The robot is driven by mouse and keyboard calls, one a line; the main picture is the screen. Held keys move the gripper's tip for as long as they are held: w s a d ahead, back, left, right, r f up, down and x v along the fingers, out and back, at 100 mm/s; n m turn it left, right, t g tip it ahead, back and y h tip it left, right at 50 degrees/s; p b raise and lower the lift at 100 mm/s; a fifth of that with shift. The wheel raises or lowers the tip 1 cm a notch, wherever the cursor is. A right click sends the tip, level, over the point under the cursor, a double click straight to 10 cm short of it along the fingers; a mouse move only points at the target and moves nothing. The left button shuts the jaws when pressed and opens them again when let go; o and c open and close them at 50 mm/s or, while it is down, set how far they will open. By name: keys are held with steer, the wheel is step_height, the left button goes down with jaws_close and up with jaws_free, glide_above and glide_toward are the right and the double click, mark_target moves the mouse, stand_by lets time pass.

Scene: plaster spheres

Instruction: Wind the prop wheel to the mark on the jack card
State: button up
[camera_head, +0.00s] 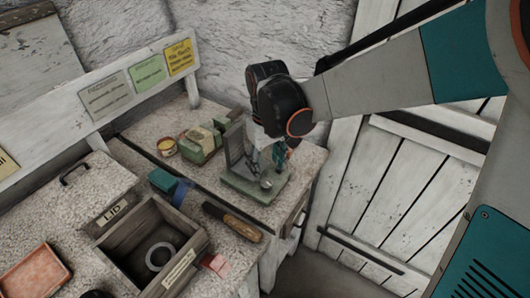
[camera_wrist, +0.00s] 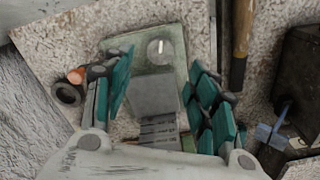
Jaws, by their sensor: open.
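A green-based device (camera_head: 255,187) with an upright grey plate (camera_head: 234,142) stands near the right end of the bench. A round grey part (camera_head: 266,184) sits low on its base. In the wrist view a pale disc (camera_wrist: 160,50) with a short white line lies on the green base, beyond a grey block (camera_wrist: 155,95). Which part is the prop wheel I cannot tell for certain. My gripper (camera_head: 279,155) is open above the device; its fingers (camera_wrist: 161,65) stand either side of the grey block, apparently empty. Grey, green and yellow cards (camera_head: 180,57) hang behind; the jack card cannot be identified.
An open wooden box (camera_head: 196,248) holding a ring stands at the front. A wooden-handled tool (camera_head: 232,221) lies between it and the device. A dark block with a blue piece (camera_head: 182,191), a green box (camera_head: 199,145) and a yellow-topped tin (camera_head: 167,146) stand left.

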mark_target(267, 183)
step_height(267, 183, up, 6)
steer(key=r+n+p, duration=0.1)
steer(key=n+p, duration=0.3)
steer(key=p, duration=0.6)
step_height(267, 183, down, 14)
steer(key=b, duration=1)
steer(key=shift+s+d+f, duration=0.15)
steer(key=shift+f, duration=0.1)
steer(key=c, duration=1.1)
